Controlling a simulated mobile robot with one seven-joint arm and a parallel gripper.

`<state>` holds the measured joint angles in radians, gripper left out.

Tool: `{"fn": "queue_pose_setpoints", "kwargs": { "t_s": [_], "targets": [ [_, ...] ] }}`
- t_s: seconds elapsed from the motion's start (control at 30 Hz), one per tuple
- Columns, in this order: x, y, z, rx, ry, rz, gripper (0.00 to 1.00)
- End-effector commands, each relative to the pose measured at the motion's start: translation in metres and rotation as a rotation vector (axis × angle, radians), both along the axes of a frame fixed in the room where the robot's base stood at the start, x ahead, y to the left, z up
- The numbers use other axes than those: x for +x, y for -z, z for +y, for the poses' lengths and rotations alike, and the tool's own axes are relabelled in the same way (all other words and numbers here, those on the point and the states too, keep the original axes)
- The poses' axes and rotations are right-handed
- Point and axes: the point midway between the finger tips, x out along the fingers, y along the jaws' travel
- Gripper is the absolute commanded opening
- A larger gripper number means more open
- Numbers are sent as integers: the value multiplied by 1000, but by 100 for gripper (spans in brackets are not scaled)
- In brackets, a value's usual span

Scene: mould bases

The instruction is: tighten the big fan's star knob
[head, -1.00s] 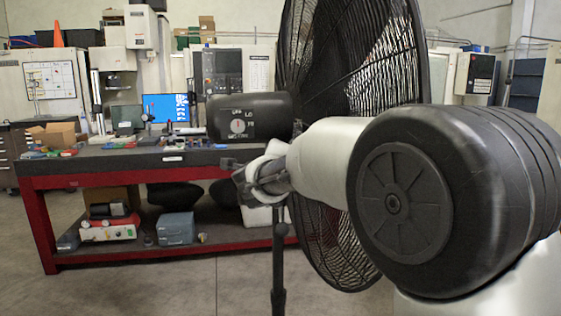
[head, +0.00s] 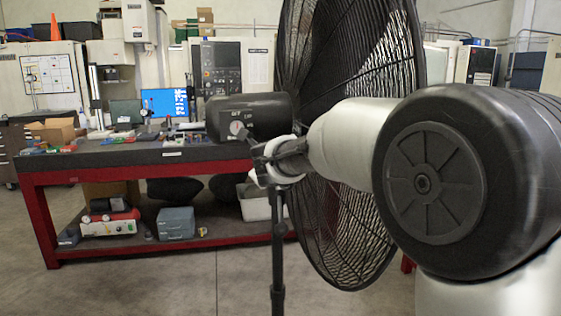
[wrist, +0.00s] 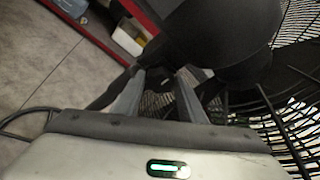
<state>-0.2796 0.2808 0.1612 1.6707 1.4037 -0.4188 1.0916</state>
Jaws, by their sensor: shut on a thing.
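The big fan stands in the middle of the head view, with its black wire cage (head: 345,55), dark motor housing (head: 245,112) with a round dial, and black pole (head: 278,255). My gripper (head: 256,162) is at the underside of the housing, near the top of the pole. In the wrist view my two fingers (wrist: 158,84) reach up to the dark housing (wrist: 225,35) and are shut on a small dark part under it, which I take to be the star knob. The knob's shape is mostly hidden by the fingers and shadow.
A red-framed workbench (head: 130,160) with small items on top stands behind the fan. A blue-grey box (head: 177,223) and a white bin (head: 256,203) are on its lower shelf. The cage lies close to the right of my gripper. The floor (head: 180,285) in front is clear.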

Motion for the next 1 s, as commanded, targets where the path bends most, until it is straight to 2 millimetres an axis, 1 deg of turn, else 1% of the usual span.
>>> {"fn": "queue_pose_setpoints", "kwargs": {
  "t_s": [0.27,0.3,0.37,0.4,1.0],
  "targets": [
    [0,1,0,0,0,1,14],
    [0,1,0,0,0,1,38],
    [0,1,0,0,0,1,48],
    [0,1,0,0,1,1,55],
    [2,-4,-5,-1,7,-4,55]
  ]
}}
